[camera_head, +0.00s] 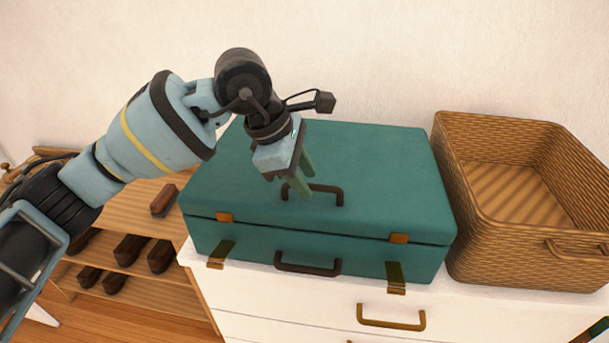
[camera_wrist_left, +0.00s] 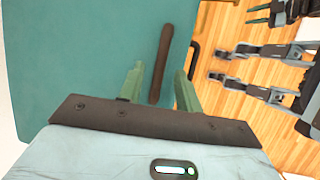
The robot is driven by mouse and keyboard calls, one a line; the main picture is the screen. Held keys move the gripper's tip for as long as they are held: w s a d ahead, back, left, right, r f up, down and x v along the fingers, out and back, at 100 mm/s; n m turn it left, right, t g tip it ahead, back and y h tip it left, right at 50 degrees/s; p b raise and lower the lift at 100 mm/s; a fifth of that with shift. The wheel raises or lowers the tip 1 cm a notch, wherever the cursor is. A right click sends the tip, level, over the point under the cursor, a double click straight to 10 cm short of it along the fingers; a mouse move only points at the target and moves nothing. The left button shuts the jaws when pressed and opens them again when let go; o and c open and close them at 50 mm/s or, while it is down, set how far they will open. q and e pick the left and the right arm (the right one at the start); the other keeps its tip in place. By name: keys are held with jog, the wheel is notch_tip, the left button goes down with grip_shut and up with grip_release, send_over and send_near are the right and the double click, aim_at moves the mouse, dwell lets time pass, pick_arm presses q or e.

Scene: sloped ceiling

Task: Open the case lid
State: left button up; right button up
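The teal case (camera_head: 372,165) lies closed on a white dresser. A dark handle (camera_head: 328,188) is on top of its lid, also seen in the wrist view (camera_wrist_left: 162,62). Another dark handle (camera_head: 308,268) is on its front. Two latch flaps (camera_head: 221,253) (camera_head: 395,276) hang down, below orange catches on the lid edge. My left gripper (camera_head: 296,190) is over the lid with green fingers apart. In the wrist view its fingers (camera_wrist_left: 159,88) stand either side of the lid handle, with gaps. My right gripper (camera_wrist_left: 258,14) is small at that view's upper right, its green fingers apart.
A wicker basket (camera_head: 462,215) stands close beside the case on the right. A wooden rack (camera_head: 115,262) with dark shoes is at left. The dresser front has a brass drawer pull (camera_head: 391,319). The wall is close behind the case.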

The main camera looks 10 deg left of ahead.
pick_arm(q)
jog(key=shift+d+f, duration=0.1)
jog(key=shift+f, duration=0.15)
pick_arm(e)
jog(key=shift+d+f, duration=0.1)
jog(key=shift+d, duration=0.05)
pick_arm(q)
grip_shut()
jog(key=shift+w+r, duration=0.1)
